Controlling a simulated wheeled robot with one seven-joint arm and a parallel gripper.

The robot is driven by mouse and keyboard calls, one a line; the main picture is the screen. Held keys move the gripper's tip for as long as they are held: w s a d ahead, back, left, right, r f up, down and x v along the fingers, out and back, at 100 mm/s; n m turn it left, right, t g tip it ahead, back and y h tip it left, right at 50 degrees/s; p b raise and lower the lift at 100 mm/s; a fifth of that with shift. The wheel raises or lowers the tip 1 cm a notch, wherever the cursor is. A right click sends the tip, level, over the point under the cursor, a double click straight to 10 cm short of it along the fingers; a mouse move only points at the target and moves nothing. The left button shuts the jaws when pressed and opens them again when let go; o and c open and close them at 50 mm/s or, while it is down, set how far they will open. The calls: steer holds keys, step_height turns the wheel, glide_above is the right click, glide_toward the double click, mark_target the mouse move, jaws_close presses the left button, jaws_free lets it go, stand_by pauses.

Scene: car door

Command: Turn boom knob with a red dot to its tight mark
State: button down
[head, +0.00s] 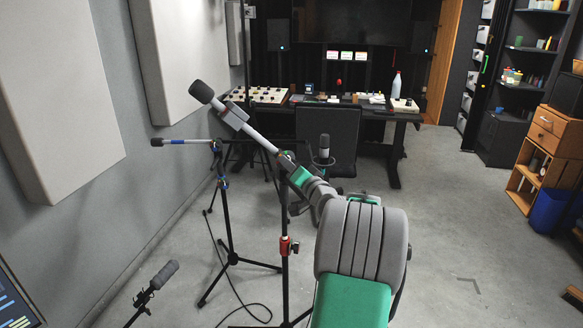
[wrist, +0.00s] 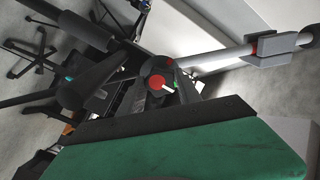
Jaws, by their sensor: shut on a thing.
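The boom knob (wrist: 151,84) is dark and round, with a red dot on its face, in the middle of the wrist view. A short white pointer runs from the red dot toward the lower right. A small red patch shows at the knob's upper right edge; I cannot tell whether it is the tight mark.
A red collar (head: 287,246) is on the boom's upright. A chair (head: 328,140) and a desk (head: 375,114) stand behind.

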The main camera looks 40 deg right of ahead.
steer(key=c, duration=0.8)
jaws_free()
steer(key=shift+c, duration=0.2)
steer(key=b+v, duration=0.1)
steer(key=v, duration=0.7)
